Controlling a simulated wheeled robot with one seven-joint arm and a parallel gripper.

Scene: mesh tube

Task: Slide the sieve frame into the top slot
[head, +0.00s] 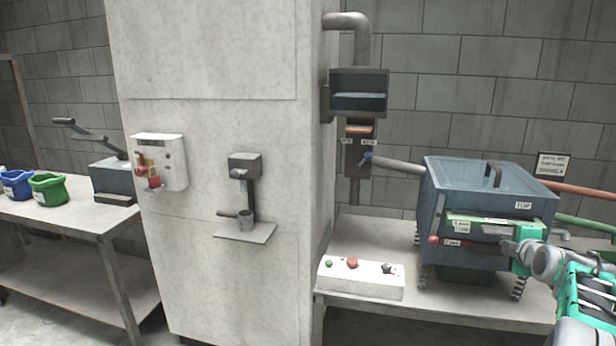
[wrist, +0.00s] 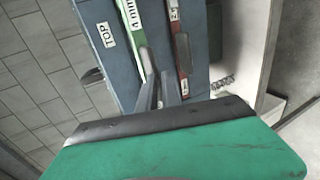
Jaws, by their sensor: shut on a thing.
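A blue-grey box (head: 475,195) stands on the right-hand bench, its top slot marked TOP. The green sieve frame (head: 492,222), with a white label, sits at this slot and seems to stick out a little at the front. A red frame (head: 455,241) lies in the slot below. My gripper (head: 510,246) is at the box's front right. In the wrist view the green frame (wrist: 148,60) and red frame (wrist: 181,55) run side by side. My gripper's fingers (wrist: 159,90) are shut on the green frame's near edge; the exact contact is partly hidden.
A white control box (head: 360,279) with buttons sits on the bench left of the blue-grey box. A grey pipe (head: 398,164) reaches the box from a wall unit. A pale column (head: 215,90) stands left of the bench. Green and blue buckets (head: 47,188) stand on the far-left table.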

